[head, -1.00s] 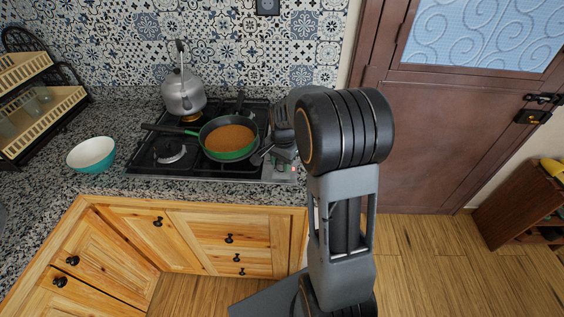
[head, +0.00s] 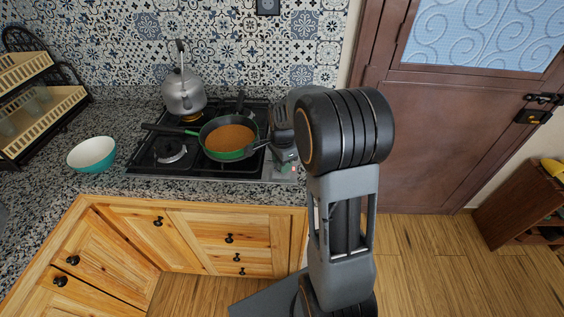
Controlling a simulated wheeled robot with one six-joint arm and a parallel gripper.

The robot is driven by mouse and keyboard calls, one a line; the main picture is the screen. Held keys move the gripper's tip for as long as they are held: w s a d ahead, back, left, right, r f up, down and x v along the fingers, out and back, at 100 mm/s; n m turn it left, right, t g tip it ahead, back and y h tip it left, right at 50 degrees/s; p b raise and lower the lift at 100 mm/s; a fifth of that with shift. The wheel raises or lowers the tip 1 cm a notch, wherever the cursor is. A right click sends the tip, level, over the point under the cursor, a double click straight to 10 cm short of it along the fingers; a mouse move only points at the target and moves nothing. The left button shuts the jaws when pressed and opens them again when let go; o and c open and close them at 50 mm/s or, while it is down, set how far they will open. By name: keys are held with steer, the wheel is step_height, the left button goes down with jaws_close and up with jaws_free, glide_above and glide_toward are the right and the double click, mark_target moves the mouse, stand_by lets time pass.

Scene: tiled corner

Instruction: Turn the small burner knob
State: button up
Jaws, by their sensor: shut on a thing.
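The gas stove (head: 150,172) is set in the granite counter, with its control strip (head: 283,174) along the right side. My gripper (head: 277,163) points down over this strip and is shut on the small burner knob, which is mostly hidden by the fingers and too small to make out. A small red and green spot shows beside the fingers. My arm covers part of the stove's right edge.
A green pan (head: 230,154) with orange-brown food stands on the stove, close to my gripper's left. A steel kettle (head: 184,94) stands on the back left burner. A teal bowl (head: 92,155) and a rack (head: 40,115) are further left.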

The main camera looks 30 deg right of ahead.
steer(key=o, duration=0.9)
steer(key=shift+r, duration=0.1)
steer(key=r, duration=1.3)
steer(key=shift+s+r, duration=0.25)
steer(key=shift+r, duration=0.1)
steer(key=s+a+f+n+t, duration=0.1)
steer(key=s+a+n, duration=0.2)
steer(key=s+n, duration=0.2)
steer(key=s+a+f+n+t, duration=0.1)
steer(key=s+a+n, duration=0.2)
steer(key=s+n, duration=0.2)
steer(key=s+a+f+n+t, duration=0.1)
steer(key=s+a+f+n, duration=0.1)
steer(key=s+n, duration=0.3)
steer(key=shift+s+a+f+n, duration=0.15)
steer(key=shift+a+n, duration=0.25)
steer(key=shift+n, duration=0.25)
steer(key=shift+s+a+r+n, duration=0.15)
steer(key=shift+a+n, duration=0.25)
steer(key=shift+n, duration=0.25)
